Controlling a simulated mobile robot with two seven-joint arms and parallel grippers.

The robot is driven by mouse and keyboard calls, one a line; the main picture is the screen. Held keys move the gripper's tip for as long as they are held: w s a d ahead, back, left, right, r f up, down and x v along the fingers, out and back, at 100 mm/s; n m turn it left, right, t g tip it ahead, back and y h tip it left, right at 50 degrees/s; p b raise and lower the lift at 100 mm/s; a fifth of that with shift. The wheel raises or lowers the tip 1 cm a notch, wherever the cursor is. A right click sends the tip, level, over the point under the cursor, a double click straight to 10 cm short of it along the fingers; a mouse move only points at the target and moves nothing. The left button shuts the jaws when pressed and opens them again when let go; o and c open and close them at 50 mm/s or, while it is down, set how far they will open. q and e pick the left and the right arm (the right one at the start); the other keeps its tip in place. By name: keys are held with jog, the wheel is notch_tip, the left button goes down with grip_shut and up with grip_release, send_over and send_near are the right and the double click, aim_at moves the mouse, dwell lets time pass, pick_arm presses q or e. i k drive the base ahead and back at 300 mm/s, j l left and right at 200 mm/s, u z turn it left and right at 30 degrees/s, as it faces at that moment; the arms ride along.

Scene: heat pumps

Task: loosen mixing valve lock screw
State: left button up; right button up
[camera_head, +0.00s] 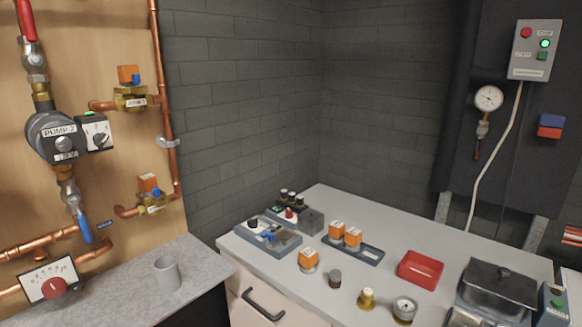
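A white scale plate with a red knob (54,287) is at the lower left, against copper pipe; it may be the mixing valve, but I cannot tell for sure. I cannot make out a lock screw on it. Two brass valves with orange caps, an upper one (131,97) and a lower one (152,199), sit on the pipes to its upper right. Neither of my grippers is in view.
A grey cup (167,274) stands on the left counter (120,290). The white worktop (330,199) holds a tool tray (268,237), orange-capped parts (309,260), a red bin (420,269) and a lidded box (497,290). A pump (57,137) hangs at left.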

aim_at(76, 286)
jog(key=u, duration=1.5)
jog(key=i+l, duration=0.65)
